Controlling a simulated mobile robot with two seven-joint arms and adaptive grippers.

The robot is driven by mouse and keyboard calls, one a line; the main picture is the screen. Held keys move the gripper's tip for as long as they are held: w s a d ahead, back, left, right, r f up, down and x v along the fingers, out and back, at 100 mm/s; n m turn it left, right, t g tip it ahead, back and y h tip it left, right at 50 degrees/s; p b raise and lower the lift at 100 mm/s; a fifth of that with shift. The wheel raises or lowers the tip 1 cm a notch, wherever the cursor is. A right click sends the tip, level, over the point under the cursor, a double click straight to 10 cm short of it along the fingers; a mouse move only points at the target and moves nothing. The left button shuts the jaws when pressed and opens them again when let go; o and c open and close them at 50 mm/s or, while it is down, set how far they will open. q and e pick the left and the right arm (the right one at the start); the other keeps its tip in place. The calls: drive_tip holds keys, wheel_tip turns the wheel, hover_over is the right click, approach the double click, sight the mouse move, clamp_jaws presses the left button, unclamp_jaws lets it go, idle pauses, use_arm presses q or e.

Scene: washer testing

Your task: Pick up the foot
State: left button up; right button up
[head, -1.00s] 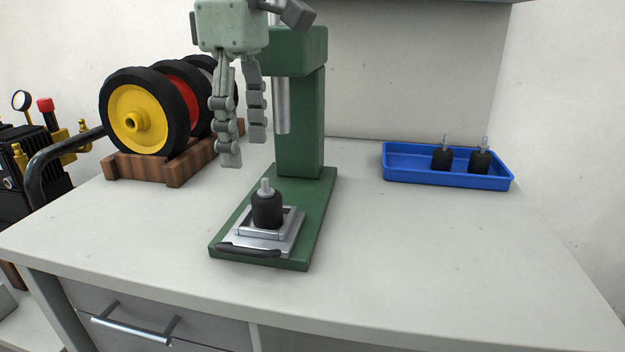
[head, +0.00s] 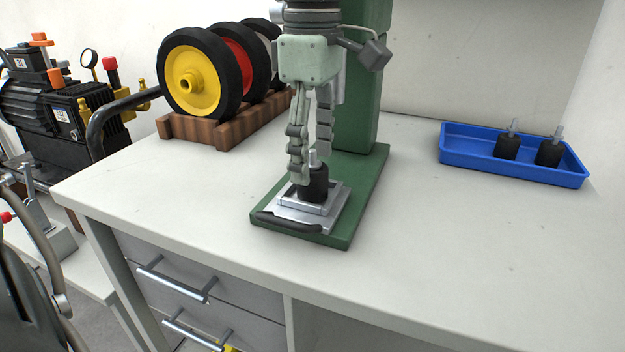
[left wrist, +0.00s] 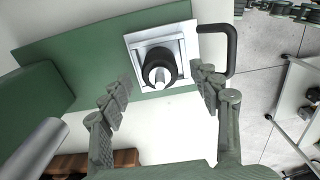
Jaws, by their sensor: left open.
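The foot (head: 314,187) is a black rubber cylinder with a light metal stud on top. It stands upright on the silver plate (head: 335,205) of the green press (head: 362,190). My left gripper (head: 311,165) points down over it and is open, with one finger at the left of the foot and the other behind its upper right. In the left wrist view the foot (left wrist: 160,70) lies ahead, between and beyond the fingertips of my left gripper (left wrist: 163,85). I cannot tell from these views whether a finger touches it. My right gripper is not in view.
A blue tray (head: 462,162) with two more black feet stands at the right. Wheels (head: 192,78) sit on a wooden rack (head: 225,130) at the back left. The press column rises close behind my gripper. The table (head: 430,260) is clear in front and at right.

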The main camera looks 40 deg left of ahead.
use_arm(q)
drive_tip(key=shift+r, duration=0.15)
drive_tip(key=c, duration=1.4)
